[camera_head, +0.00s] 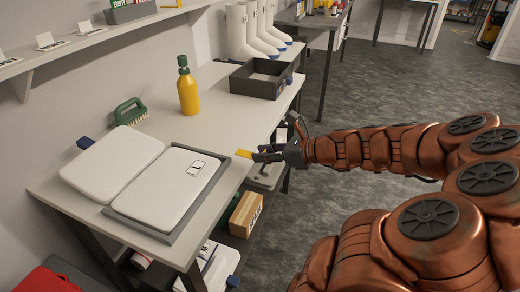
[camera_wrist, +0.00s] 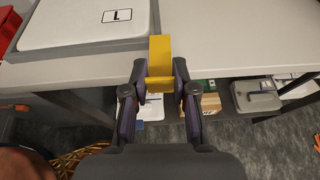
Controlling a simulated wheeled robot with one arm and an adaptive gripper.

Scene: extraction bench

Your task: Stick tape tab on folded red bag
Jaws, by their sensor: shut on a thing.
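My gripper (camera_head: 268,155) is at the front edge of the bench, right of the grey tray. In the wrist view, my gripper (camera_wrist: 159,84) is shut on a yellow tape tab (camera_wrist: 160,56), which sticks out beyond the fingertips toward the bench. The yellow tab (camera_head: 243,153) also shows in the head view. A red item (camera_head: 45,281) is cut off at the lower left corner, low beside the bench. A bit of red (camera_wrist: 8,28) shows at the wrist view's upper left. I cannot tell whether either is the folded red bag.
On the bench (camera_head: 222,115) are a grey tray (camera_head: 187,232) holding a white slab, another white slab (camera_head: 112,163), a green brush (camera_head: 130,111), a yellow bottle (camera_head: 188,90) and a dark open box (camera_head: 262,76). A cardboard box (camera_head: 246,213) sits below. The bench middle is clear.

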